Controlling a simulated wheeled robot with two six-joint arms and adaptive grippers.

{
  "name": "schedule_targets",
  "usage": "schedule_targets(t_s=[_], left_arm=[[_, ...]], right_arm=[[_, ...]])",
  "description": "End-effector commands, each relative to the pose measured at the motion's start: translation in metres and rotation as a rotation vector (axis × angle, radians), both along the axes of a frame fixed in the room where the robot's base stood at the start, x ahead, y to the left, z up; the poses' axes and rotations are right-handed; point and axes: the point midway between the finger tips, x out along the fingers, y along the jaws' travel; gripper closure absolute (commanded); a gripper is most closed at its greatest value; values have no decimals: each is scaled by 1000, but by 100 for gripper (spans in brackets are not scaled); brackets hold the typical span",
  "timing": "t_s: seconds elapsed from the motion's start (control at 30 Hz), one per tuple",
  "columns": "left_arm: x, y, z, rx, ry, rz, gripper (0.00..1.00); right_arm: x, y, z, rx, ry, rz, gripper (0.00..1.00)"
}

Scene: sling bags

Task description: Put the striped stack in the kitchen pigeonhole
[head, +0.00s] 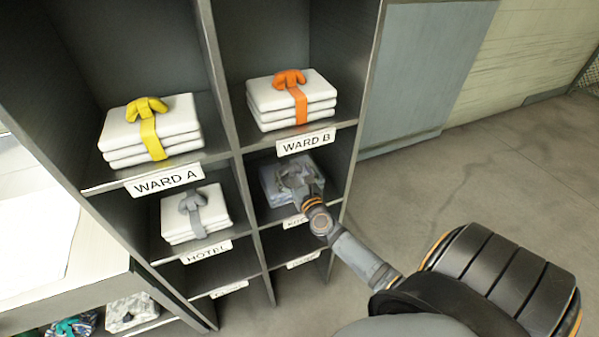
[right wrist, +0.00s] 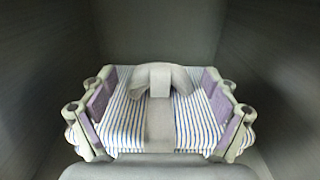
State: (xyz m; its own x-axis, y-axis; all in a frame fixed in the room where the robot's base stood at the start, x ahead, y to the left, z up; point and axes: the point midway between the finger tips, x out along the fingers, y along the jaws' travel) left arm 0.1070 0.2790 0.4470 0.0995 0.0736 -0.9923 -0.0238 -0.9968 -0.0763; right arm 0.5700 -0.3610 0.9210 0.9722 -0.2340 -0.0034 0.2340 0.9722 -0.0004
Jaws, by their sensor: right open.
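The striped stack (right wrist: 125,115) is white with thin blue stripes and has a grey band with a knot (right wrist: 158,85) on top. It lies flat inside a pigeonhole. In the head view the stack (head: 270,182) shows in the compartment below WARD B, whose label (head: 294,222) is partly hidden and starts with "KIT". My right gripper (head: 297,176) reaches into this compartment. In the right wrist view my right gripper (right wrist: 160,108) is open, with one purple-padded finger on each side of the stack. I cannot tell whether the pads touch it. My left gripper is not in view.
White stacks with yellow (head: 152,135), orange (head: 292,100) and grey (head: 195,213) bands fill the WARD A, WARD B and HOTEL pigeonholes. The lower compartments look empty. A white table (head: 60,255) stands at left, with bundles below. Floor (head: 450,185) at right is clear.

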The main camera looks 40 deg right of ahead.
Motion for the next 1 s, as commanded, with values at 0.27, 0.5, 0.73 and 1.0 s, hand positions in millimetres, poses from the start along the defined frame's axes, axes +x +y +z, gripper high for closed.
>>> schedule_targets(t_s=[0.27, 0.5, 0.73, 1.0], left_arm=[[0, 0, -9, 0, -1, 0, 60], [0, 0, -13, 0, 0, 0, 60], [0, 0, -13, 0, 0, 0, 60], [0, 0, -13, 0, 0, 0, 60]], right_arm=[[-66, 16, -2, 0, 2, 2, 12], [-90, 22, 0, 1, 0, 1, 12], [-91, 22, 1, 1, -1, 0, 12], [-91, 22, 1, 1, -1, 0, 12]])
